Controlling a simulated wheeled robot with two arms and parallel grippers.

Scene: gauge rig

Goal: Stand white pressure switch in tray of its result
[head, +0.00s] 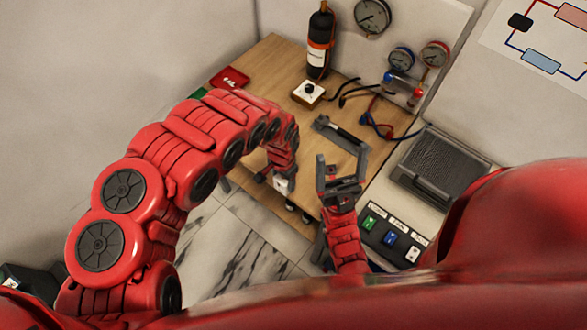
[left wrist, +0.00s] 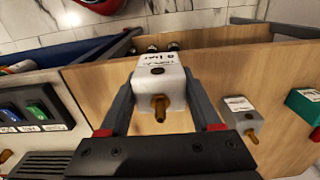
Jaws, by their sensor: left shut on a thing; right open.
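My left gripper (head: 280,176) is shut on the white pressure switch (left wrist: 158,82), a white block with a brass port and a printed label. The switch also shows in the head view (head: 283,185), near the table's front edge. The left wrist view shows a finger on each side of it. My right gripper (head: 338,178) is open and empty, to the right of it. A red tray (head: 230,77), with lettering like "FAIL", lies at the table's back left. A green patch (head: 200,95) beside it is mostly hidden by my left arm.
A grey-white block (left wrist: 240,117) and a green block (left wrist: 304,104) stand on the table. A black cylinder (head: 320,40), a small white box with a knob (head: 309,93), hoses and gauges (head: 373,17) are at the back. A dark panel (head: 390,238) with coloured pieces is at the right.

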